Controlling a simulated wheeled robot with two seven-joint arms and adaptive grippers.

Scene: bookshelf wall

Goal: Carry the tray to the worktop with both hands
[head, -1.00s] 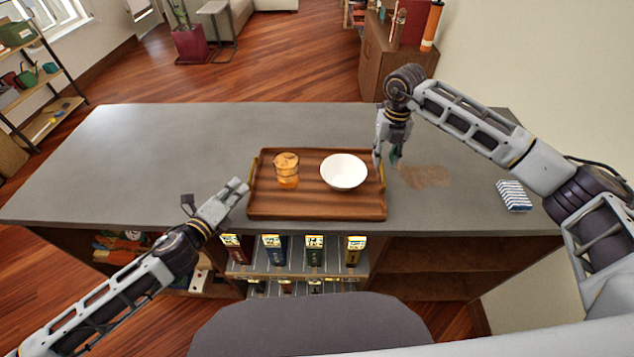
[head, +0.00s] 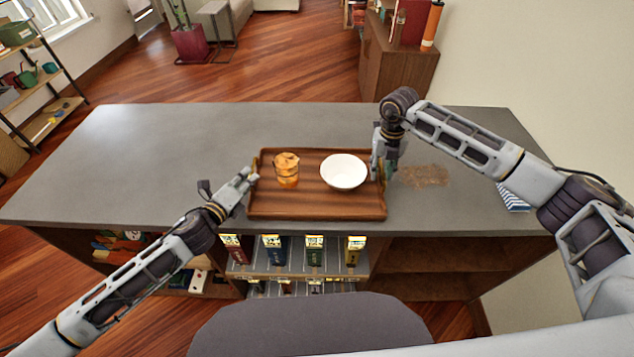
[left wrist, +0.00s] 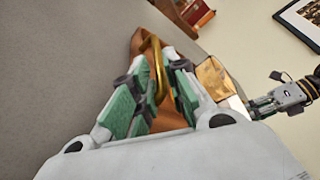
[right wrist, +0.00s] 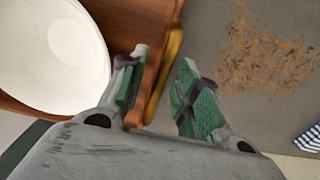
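The brown wooden tray (head: 315,208) lies flat on the grey counter (head: 165,150). My left gripper (head: 254,177) is at the tray's left end. In the left wrist view its green-padded fingers are apart, with the brass handle (left wrist: 157,65) between them. My right gripper (head: 380,176) is at the right end. In the right wrist view its fingers stand apart on either side of the other brass handle (right wrist: 166,72). I see gaps between pads and handles.
A patch of brown crumbs (head: 424,176) lies on the counter right of the tray. A folded blue-and-white striped cloth (head: 513,200) is further right, partly behind my right arm. The counter's left part is clear. Shelves with boxes (head: 314,251) are below the front edge.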

